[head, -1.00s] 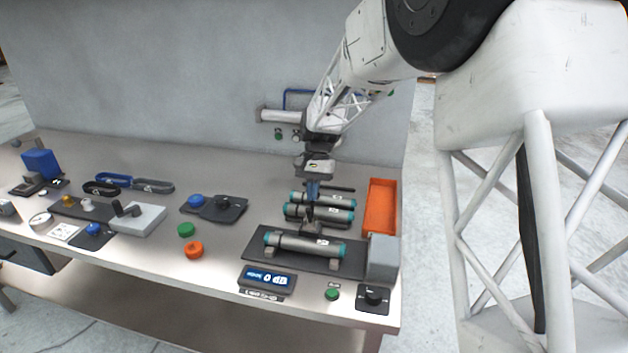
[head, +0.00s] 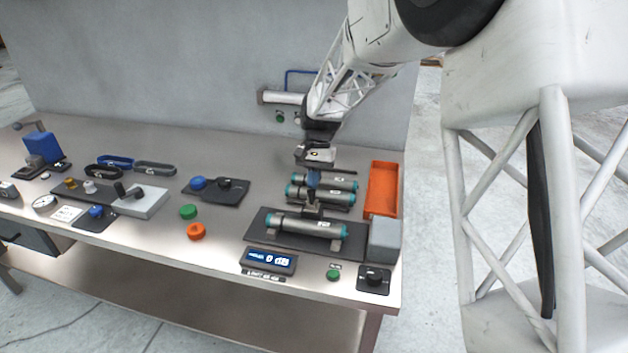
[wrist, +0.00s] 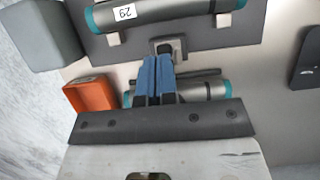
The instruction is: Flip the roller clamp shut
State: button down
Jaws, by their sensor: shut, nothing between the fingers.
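A grey roller with teal end rings (head: 300,225) lies in cradles on a dark base plate (head: 262,232) at the right of the bench. The roller also shows at the top of the wrist view (wrist: 158,12), with a "29" label. The clamp, a small grey block with a dark centre (wrist: 178,46), sits at the plate's edge beside the roller. Whether its lever is up or down I cannot tell. My gripper (wrist: 157,62), with blue fingers, is shut and empty. Its tips are right by the clamp block, partly covering it; contact is unclear. It also shows above the clamp in the head view (head: 313,188).
Spare rollers (head: 336,182) lie behind the plate, close under my gripper. An orange tray (head: 383,188) and a grey block (head: 384,240) stand to the right. A display (head: 268,261), green button (head: 333,274) and black knob (head: 374,278) are in front.

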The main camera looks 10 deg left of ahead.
aim_at(309, 221)
jog(key=shift+s+t, duration=0.2)
jog(key=shift+t, duration=0.1)
jog(key=shift+s+f+t, duration=0.1)
jog(key=shift+s+t, duration=0.5)
jog(key=shift+t, duration=0.2)
jog(key=shift+s+f+t, duration=0.3)
jog(key=shift+s+t, duration=0.25)
jog(key=shift+t, duration=0.3)
jog(key=shift+s+f+t, duration=0.3)
jog(key=shift+s+t, duration=0.3)
jog(key=shift+t, duration=0.3)
jog(key=shift+s+f+t, duration=0.3)
jog(key=shift+s+t, duration=0.25)
jog(key=shift+t, duration=0.3)
jog(key=shift+s+f+t, duration=0.4)
jog(key=shift+f+t, duration=0.05)
jog(key=shift+t, duration=0.35)
jog(key=shift+s+f+t, duration=0.2)
jog(key=shift+t, duration=0.2)
jog(key=shift+s+f, duration=0.2)
jog(key=shift+f, duration=0.1)
jog(key=shift+s+f, duration=0.25)
jog(key=shift+f, duration=0.3)
jog(key=shift+s+f, duration=0.2)
jog(key=shift+f, duration=0.3)
